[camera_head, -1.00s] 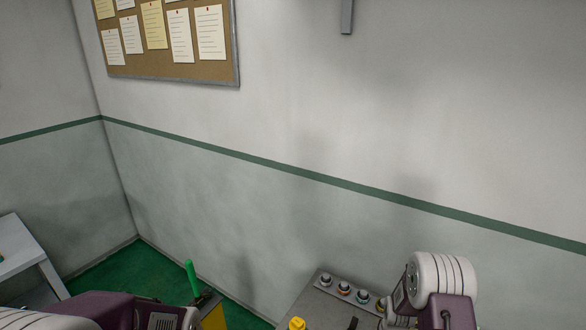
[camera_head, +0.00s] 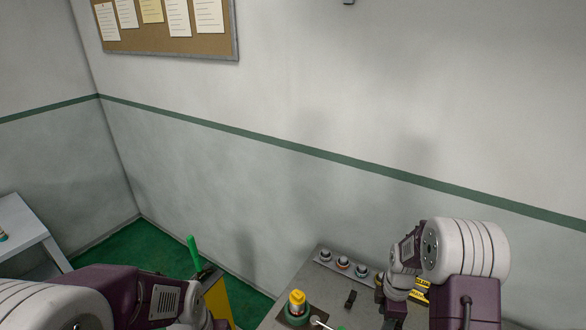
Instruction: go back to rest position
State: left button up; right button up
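My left arm (camera_head: 125,296) reaches in along the lower left; its gripper lies below the frame edge, out of sight. My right arm (camera_head: 465,252) is folded at the lower right, its wrist pointing down over the grey bench (camera_head: 275,318). Dark parts at the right wrist's lower end run off the bottom edge, so I cannot tell how the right gripper's fingers stand. I see nothing held. A yellow-topped part (camera_head: 297,303) stands in a dark green ring on the bench. No whole vise or pipe can be made out.
Several round fittings (camera_head: 343,264) sit in a row at the bench's back edge. A small black piece (camera_head: 350,298) lies in front of them. A green handle (camera_head: 193,252) rises beside a yellow panel (camera_head: 217,301). A white side table (camera_head: 22,232) stands left; walls close the back.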

jog(key=s+a+r+t+b, duration=0.2)
jog(key=a+b, duration=0.4)
jog(key=b, duration=0.1)
jog(key=s+a+f+m, duration=0.1)
jog(key=s+m, duration=0.9)
jog(key=m, duration=0.6)
jog(key=shift+s+a+f+g+b, duration=0.25)
jog(key=shift+a+g+b, duration=0.1)
jog(key=shift+g+b, duration=0.05)
